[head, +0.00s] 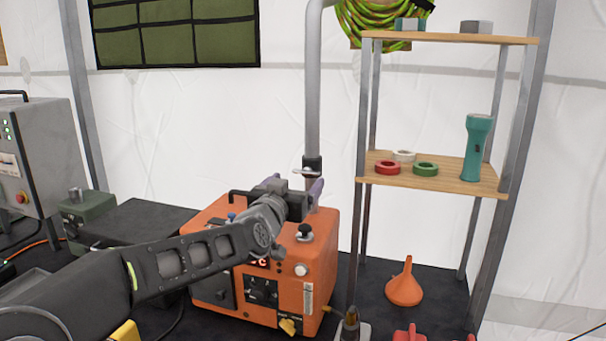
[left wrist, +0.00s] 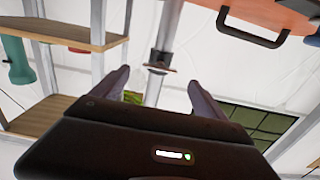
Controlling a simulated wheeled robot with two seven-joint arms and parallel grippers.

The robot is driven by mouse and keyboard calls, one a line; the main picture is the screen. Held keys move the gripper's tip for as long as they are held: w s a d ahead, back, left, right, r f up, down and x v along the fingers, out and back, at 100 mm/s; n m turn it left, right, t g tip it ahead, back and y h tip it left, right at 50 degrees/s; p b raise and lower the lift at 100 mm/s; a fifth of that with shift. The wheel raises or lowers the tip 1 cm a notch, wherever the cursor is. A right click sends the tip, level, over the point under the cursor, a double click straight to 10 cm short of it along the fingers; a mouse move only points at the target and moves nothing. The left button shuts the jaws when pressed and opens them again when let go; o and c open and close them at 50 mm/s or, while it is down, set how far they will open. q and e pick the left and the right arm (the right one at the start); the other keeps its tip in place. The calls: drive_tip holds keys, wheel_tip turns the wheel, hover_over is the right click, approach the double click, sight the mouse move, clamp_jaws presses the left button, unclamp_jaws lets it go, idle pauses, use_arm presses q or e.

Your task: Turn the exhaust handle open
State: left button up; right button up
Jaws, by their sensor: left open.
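The exhaust pipe (head: 313,90) is a grey vertical tube in front of the white tent wall. A dark collar (head: 312,162) sits on it, with a small pale handle (head: 303,171) sticking out sideways to the left. In the left wrist view, the handle (left wrist: 158,69) shows as a thin bar across the pipe below the dark collar (left wrist: 158,56). My left gripper (head: 295,184) is open, just below the handle in the head view. In the left wrist view its fingers (left wrist: 158,79) stand either side of the pipe's line; I see no contact with the handle. My right gripper is not in view.
An orange generator (head: 318,262) with a black carry handle stands below my left gripper. A wooden shelf (head: 440,180) with tape rolls and a teal flashlight (head: 477,148) stands to the right. An orange funnel (head: 404,287) stands on the dark table. Open air lies left of the pipe.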

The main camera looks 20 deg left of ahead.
sight(305, 173)
use_arm(q)
drive_tip(key=w+p, duration=0.1)
drive_tip(key=w, duration=0.4)
drive_tip(key=shift+w+d, duration=0.1)
drive_tip(key=shift+d, duration=0.1)
drive_tip(key=c, duration=1.4)
